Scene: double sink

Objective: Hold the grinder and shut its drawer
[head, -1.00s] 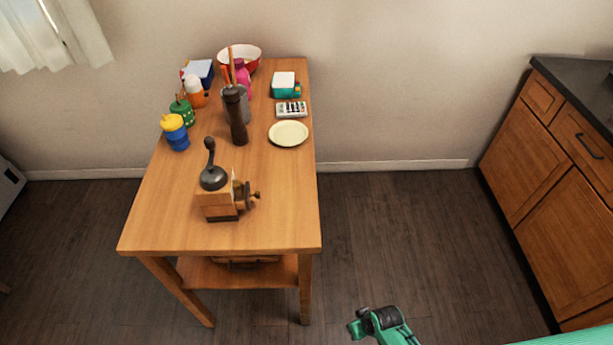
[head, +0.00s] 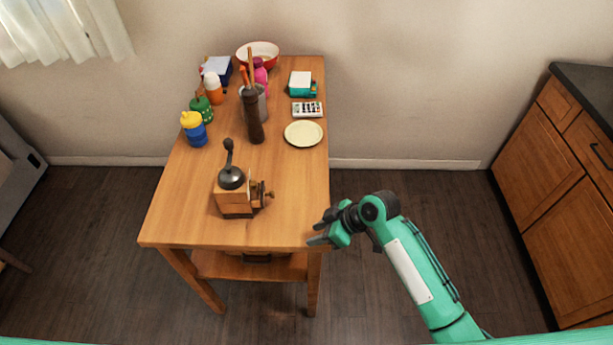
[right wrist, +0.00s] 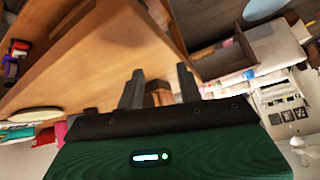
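The grinder (head: 236,203) stands upright near the front of the wooden table, with a light wooden body, a dark metal dome and a crank handle. On its right side a dark round part and a small knob (head: 270,195) stick out; I cannot clearly tell how far the drawer is open. My right gripper (head: 319,232) is at the table's front right corner, to the right of the grinder and apart from it. Its two fingers are spread and empty, and they also show in the right wrist view (right wrist: 158,90). My left gripper is out of view.
The table (head: 180,215) holds a dark pepper mill (head: 253,118), a pale plate (head: 304,133), a calculator (head: 307,109), a blue-yellow cup (head: 194,130) and a red-white bowl (head: 258,55) farther back. The tabletop around the grinder is clear. Wooden cabinets (head: 545,160) stand at the right.

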